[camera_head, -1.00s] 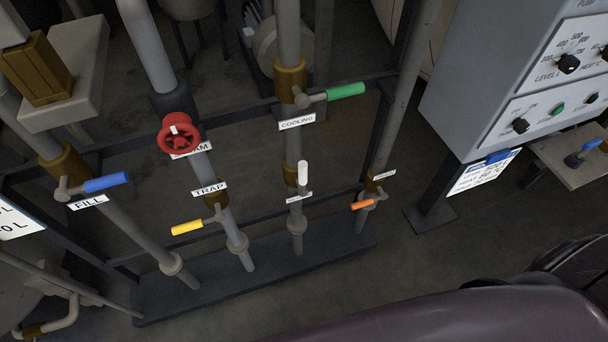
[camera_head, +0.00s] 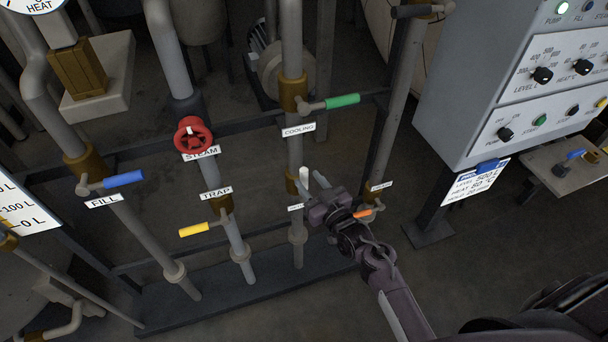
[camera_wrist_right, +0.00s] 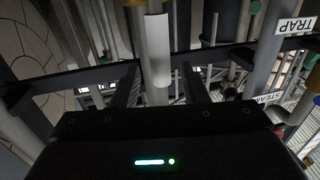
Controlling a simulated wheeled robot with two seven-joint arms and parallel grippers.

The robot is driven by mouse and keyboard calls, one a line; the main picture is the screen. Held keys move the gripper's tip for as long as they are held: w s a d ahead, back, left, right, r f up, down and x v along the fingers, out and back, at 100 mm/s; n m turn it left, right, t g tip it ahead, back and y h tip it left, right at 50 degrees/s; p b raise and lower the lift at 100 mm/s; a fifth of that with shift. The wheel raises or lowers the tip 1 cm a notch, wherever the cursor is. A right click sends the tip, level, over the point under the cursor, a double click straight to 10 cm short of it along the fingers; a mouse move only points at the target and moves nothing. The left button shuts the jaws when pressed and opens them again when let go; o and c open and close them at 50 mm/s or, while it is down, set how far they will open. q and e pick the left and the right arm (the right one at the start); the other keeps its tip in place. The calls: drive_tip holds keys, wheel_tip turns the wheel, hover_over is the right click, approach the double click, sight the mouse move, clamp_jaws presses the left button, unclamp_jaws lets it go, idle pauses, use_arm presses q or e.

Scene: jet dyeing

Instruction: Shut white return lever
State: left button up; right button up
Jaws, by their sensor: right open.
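The white return lever (camera_head: 304,177) points up along its vertical pipe, above a small label that is partly covered. My right gripper (camera_head: 311,185) is open at the lever, coming in from the lower right. In the right wrist view the white handle (camera_wrist_right: 158,48) stands upright ahead of the gap between the two dark open fingers (camera_wrist_right: 160,88). I cannot tell whether a finger touches it. My left gripper is not in view.
Close by are the orange lever (camera_head: 364,213), partly behind my right arm, the green cooling lever (camera_head: 342,101) above, and the yellow trap lever (camera_head: 194,230) to the left. A red steam wheel (camera_head: 193,137), a blue fill lever (camera_head: 123,180) and a control cabinet (camera_head: 470,90) stand farther off.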

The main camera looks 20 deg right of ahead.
sight(306, 178)
drive_tip(key=shift+x, duration=1.7)
clamp_jaws()
